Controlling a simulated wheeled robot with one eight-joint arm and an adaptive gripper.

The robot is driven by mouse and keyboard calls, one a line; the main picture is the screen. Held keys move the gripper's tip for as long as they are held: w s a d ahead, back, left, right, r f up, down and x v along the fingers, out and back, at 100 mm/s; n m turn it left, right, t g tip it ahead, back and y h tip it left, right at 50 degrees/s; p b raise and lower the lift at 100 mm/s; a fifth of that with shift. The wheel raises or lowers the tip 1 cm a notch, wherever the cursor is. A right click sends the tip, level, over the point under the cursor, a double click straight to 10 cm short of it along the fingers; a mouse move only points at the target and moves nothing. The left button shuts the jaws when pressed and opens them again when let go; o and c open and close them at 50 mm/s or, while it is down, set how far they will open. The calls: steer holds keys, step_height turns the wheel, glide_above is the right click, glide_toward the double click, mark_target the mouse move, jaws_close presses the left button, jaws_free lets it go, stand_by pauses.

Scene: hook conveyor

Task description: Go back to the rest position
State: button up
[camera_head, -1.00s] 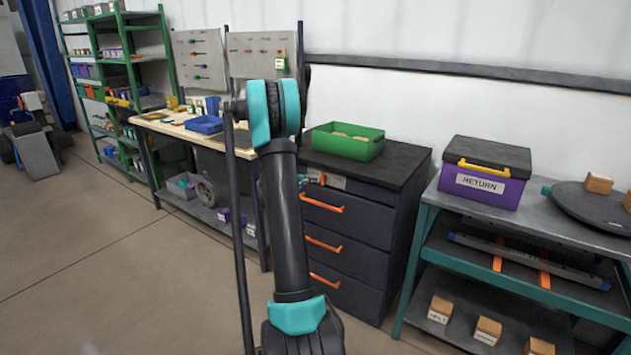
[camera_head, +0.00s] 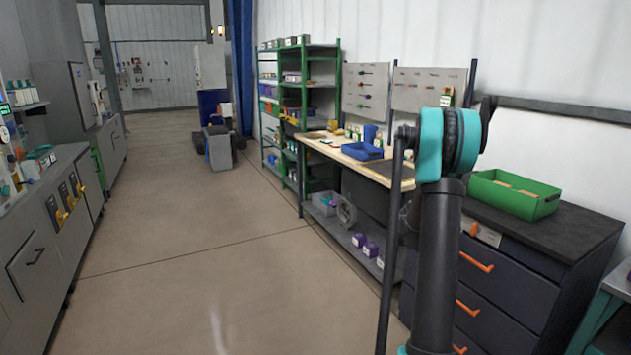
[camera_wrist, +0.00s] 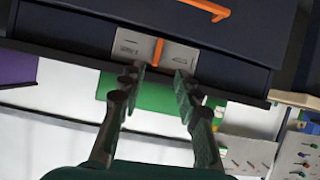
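My gripper (camera_wrist: 160,88) shows in the wrist view, with its two dark fingers apart and nothing held between them. That view is upside down. Beyond the fingertips are a dark drawer cabinet (camera_wrist: 75,30) with a pale label plate and, past its edge, part of a green bin (camera_wrist: 150,98). In the head view my arm stands upright at right of centre; its gripper cannot be made out there. The same cabinet (camera_head: 520,285) and green bin (camera_head: 513,194) are to the right of my arm. The bin rests on the cabinet top.
A workbench (camera_head: 330,150) with a blue tray (camera_head: 362,151) stands left of my arm, and a green shelf rack (camera_head: 310,110) is behind it. Grey counters (camera_head: 55,230) line the left side. The floor (camera_head: 200,270) between is clear. A teal-framed table (camera_head: 610,310) is at the right edge.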

steer(key=s+a+f+n+y, duration=0.3)
steer(key=s+a+n+y, duration=0.3)
steer(key=s+a, duration=1.1)
steer(key=s+a+f+n+y, duration=0.3)
steer(key=s+a+n+y, duration=0.2)
steer(key=s+a, duration=1.3)
steer(key=a+n, duration=0.1)
steer(key=a, duration=0.1)
steer(key=shift+a+n+g+y, duration=0.4)
